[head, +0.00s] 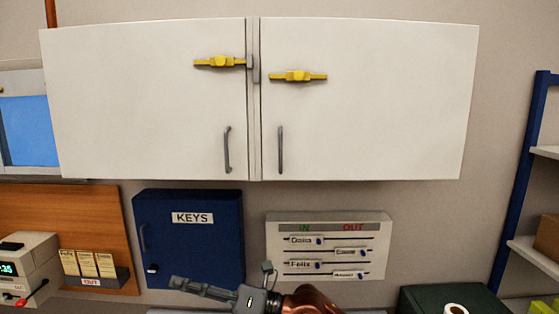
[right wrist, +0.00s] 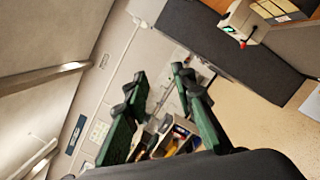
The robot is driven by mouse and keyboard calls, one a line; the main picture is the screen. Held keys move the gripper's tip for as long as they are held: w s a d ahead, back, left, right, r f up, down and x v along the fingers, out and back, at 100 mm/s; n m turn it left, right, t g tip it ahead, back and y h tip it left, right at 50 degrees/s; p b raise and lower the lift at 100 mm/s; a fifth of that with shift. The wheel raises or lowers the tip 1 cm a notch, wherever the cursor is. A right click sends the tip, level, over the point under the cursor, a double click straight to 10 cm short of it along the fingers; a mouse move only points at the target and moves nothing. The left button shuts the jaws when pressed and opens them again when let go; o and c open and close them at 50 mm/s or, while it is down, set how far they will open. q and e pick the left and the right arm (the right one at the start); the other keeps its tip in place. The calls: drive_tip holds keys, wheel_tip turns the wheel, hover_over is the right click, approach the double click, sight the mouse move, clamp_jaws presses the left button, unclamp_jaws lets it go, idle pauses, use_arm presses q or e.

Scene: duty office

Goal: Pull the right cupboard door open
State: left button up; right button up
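The white wall cupboard has a left door (head: 140,110) and a right door (head: 380,110), both shut in the head view. The right door has a grey upright handle (head: 280,150) near its inner edge and a yellow bolt (head: 298,76) above it, which looks clear of the grey middle catch. The left door's yellow bolt (head: 220,62) reaches the catch. My right gripper (head: 228,283) is low, below the cupboard and apart from the handle. Its green fingers are spread and empty in the right wrist view (right wrist: 161,80). My left gripper is not in view.
Below the cupboard hang a blue KEYS box (head: 188,245) and a white IN/OUT board (head: 330,250), close to my right gripper. A blue-framed shelf (head: 525,180) stands at the right. The wall between cupboard and shelf is clear.

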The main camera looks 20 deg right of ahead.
wheel_tip(320, 180, up, 4)
drive_tip(key=w+f+n+t+h, duration=0.1)
drive_tip(key=w+n+t+h, duration=0.1)
drive_tip(key=n+h, duration=0.15)
drive_tip(key=m+t+h, duration=0.8)
drive_tip(key=h, duration=0.8)
approach(281, 144)
drive_tip(key=w, duration=0.3)
drive_tip(key=shift+m, duration=0.25)
drive_tip(key=shift+w+d+p, duration=0.25)
drive_tip(key=shift+w+p, duration=0.8)
drive_tip(key=shift+w, duration=0.85)
drive_tip(key=shift+w+d+p, duration=0.2)
drive_tip(key=shift+w+p, duration=0.8)
drive_tip(key=shift+w, duration=0.9)
drive_tip(key=shift+c, duration=0.7)
clamp_jaws()
